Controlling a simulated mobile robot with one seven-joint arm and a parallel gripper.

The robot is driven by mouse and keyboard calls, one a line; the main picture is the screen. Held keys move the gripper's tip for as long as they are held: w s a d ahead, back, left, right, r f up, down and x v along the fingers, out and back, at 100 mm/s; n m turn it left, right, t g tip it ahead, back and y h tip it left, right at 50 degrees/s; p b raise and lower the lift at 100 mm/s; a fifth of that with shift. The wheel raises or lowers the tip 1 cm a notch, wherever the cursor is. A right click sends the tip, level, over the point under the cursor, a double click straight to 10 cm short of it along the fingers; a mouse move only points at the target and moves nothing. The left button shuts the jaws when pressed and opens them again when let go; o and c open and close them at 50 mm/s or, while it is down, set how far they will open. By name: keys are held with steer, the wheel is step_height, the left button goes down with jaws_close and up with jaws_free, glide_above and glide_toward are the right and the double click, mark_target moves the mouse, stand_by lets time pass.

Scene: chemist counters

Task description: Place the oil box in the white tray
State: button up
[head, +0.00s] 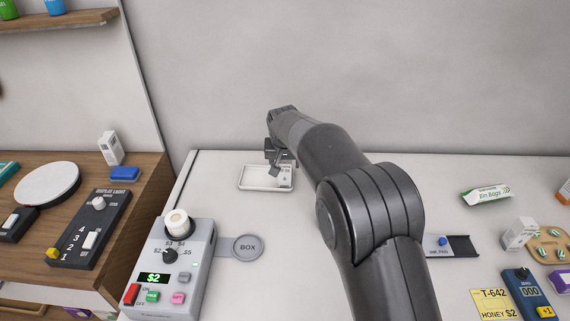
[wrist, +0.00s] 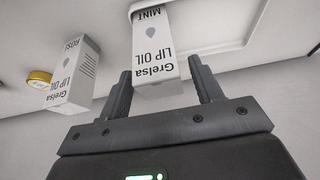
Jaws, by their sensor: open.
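A white Grelsa Lip Oil box marked MINT (wrist: 153,52) is between the fingers of my gripper (wrist: 160,85) in the wrist view. The fingers are open, one on each side of the box. In the head view my gripper (head: 279,160) is low over the right end of the white tray (head: 252,187). A small white box (head: 286,173) shows there at the tray's right end, partly hidden by the gripper. The tray's rim also shows in the wrist view (wrist: 240,58). I cannot tell if the box rests fully on the tray floor.
A second Lip Oil box, marked ROSE (wrist: 76,78), stands left of the gripper in the wrist view, near a yellow round lid (wrist: 39,78). My arm hides part of the white counter (head: 225,165). A grey control box (head: 172,265) stands at the counter's front left.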

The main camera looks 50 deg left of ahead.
steer(key=v, duration=1.1)
steer(key=shift+r, duration=0.1)
steer(key=w+d+r+m, duration=0.1)
steer(key=w+d+r, duration=0.3)
steer(key=d, duration=0.4)
steer(key=w+d+r+m, duration=0.1)
steer(key=w+d+r, duration=0.25)
steer(key=d, duration=0.55)
steer(key=w+d+r+m+t, duration=0.1)
steer(key=d+r, duration=0.1)
steer(key=d, duration=0.8)
steer(key=d+r+m, duration=0.1)
steer(key=d+r, duration=0.1)
steer(key=d, duration=0.8)
steer(key=s+d+m+h, duration=0.1)
steer(key=s+d, duration=0.3)
steer(key=d, duration=0.5)
steer(key=s+d+m+h, duration=0.15)
steer(key=s+d, duration=0.25)
steer(key=d, duration=0.5)
steer(key=s+d+f+m, duration=0.1)
steer(key=s+d+f, duration=0.2)
steer(key=s+d, duration=0.2)
steer(key=s+d+f+m+t, duration=0.1)
steer(key=s+d+f, duration=0.2)
steer(key=s+d, duration=0.3)
steer(key=shift+s+h, duration=0.35)
steer(key=shift+s, duration=0.15)
